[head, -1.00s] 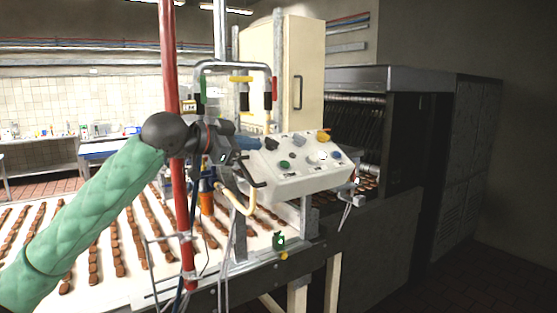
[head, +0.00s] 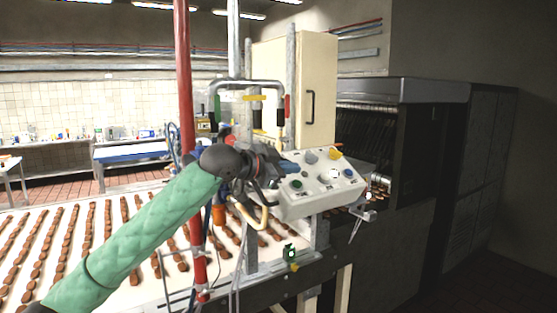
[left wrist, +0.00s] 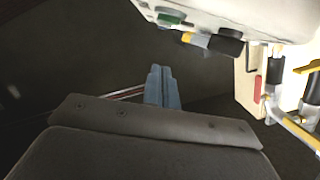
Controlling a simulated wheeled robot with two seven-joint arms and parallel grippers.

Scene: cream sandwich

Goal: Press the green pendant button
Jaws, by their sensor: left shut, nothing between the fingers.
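The pale control box (head: 306,205) stands at the end of the conveyor, its sloped face carrying several knobs and buttons. A green button (head: 297,184) is at the lower left of that face. A green part also shows on a pale box at the top of the left wrist view (left wrist: 172,17). My left gripper (head: 291,167) is shut and empty, its blue-grey fingers over the left part of the face, just above the green button in the picture. I cannot tell whether they touch the box. The fingers show together in the left wrist view (left wrist: 163,88). My right gripper is not in view.
A red post (head: 185,90) stands beside my left forearm. A bent metal rail (head: 247,82) rises behind the box. A small green fitting (head: 291,253) sits below it. The white conveyor (head: 60,285) carries rows of brown bars. A dark machine (head: 425,180) stands at right.

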